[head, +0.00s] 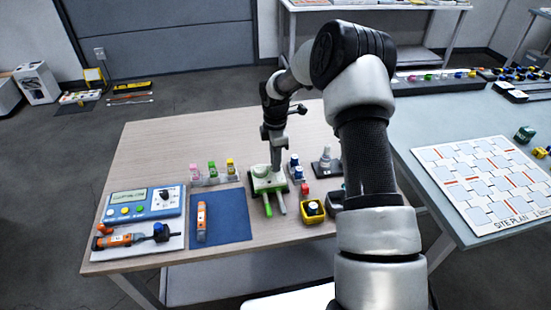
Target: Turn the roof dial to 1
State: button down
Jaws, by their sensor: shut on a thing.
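A small white and green device (265,183) with a pale rounded top stands on the wooden table, with two rods, one green and one grey, reaching toward the front. My gripper (276,163) points down at the top of this device and is shut on it, at its right part. The fingertips are small and partly blend with the device, so the exact hold is unclear. I cannot make out a dial marking or the number 1. A blue and white meter (142,205) with a screen, coloured buttons and a dark knob lies at the table's left.
A blue mat (232,229) holds an orange tool (201,220). An orange and black tool (118,240) lies on a white board. A yellow box (312,211) stands right of the device. Bottles (212,169) stand behind. My arm hides the table's right part.

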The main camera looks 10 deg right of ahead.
jog(key=n+p, duration=0.1)
jog(key=n, duration=0.3)
jog(key=shift+r, duration=0.1)
jog(key=shift+n+p, duration=0.65)
jog(key=shift+n, duration=1.65)
jog(key=c, duration=1.9)
grip_release()
notch_tip(320, 180, up, 17)
jog(key=shift+r+p, duration=0.15)
jog(key=shift+p, duration=0.6)
